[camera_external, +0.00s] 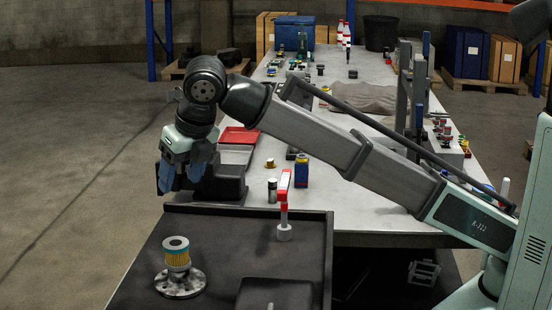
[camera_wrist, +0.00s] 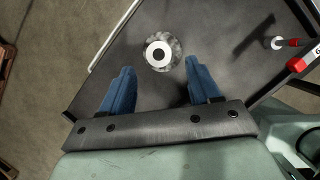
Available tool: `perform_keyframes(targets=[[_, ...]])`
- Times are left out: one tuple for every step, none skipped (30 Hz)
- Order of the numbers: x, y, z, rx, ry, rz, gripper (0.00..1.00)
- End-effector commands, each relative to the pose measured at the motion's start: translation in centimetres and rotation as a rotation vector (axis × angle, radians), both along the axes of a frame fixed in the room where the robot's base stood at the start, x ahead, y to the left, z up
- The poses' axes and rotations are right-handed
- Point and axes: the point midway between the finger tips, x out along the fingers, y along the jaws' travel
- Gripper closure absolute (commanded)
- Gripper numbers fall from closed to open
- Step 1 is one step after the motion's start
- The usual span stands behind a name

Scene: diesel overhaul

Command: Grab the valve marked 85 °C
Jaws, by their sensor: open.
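No marking of 85 °C is readable in either view, so I cannot tell which thing is the valve. A small brass-coloured part (camera_external: 270,164) stands on the white bench (camera_external: 330,205), too small to identify. My gripper (camera_external: 181,178) hangs above the dark tray table, left of the bench, with its blue fingers pointing down. In the wrist view my gripper (camera_wrist: 158,67) is open and empty, its fingers well apart. The filter's top (camera_wrist: 160,53) shows beyond the fingers.
A red-and-white upright marker (camera_external: 284,195) stands on the dark table (camera_external: 225,235). Near it are a dark cylinder (camera_external: 272,190) and a blue-and-yellow can (camera_external: 301,170). A red tray (camera_external: 238,136) and several small parts lie farther back. The dark table's middle is clear.

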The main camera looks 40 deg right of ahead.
Motion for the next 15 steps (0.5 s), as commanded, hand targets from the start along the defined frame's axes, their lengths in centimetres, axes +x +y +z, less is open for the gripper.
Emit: perform_keyframes(targets=[[1.4,-0.4,0.0,0.012,0.008,-0.038,0.38],[2.1,-0.6,0.0,0.02,0.012,-0.058,0.38],[3.0,-1.0,-0.1,0.032,0.019,-0.089,0.38],[3.8,-1.3,-0.1,0.038,0.023,-0.112,0.38],[4.6,-1.6,-0.1,0.048,0.028,-0.138,0.38],[5.8,-2.0,-0.1,0.06,0.035,-0.174,0.38],[6.7,-2.4,-0.1,0.071,0.041,-0.202,0.38],[7.6,-2.8,-0.1,0.081,0.047,-0.233,0.38],[9.0,-3.5,-0.2,0.096,0.054,-0.277,0.38],[10.2,-4.0,-0.2,0.109,0.061,-0.312,0.38],[11.3,-4.6,-0.2,0.121,0.069,-0.349,0.38],[12.9,-5.4,-0.2,0.14,0.078,-0.4,0.38],[14.1,-6.1,-0.2,0.154,0.083,-0.439,0.38],[15.3,-6.7,-0.2,0.168,0.091,-0.477,0.38],[16.9,-7.7,-0.2,0.187,0.1,-0.53,0.38]])
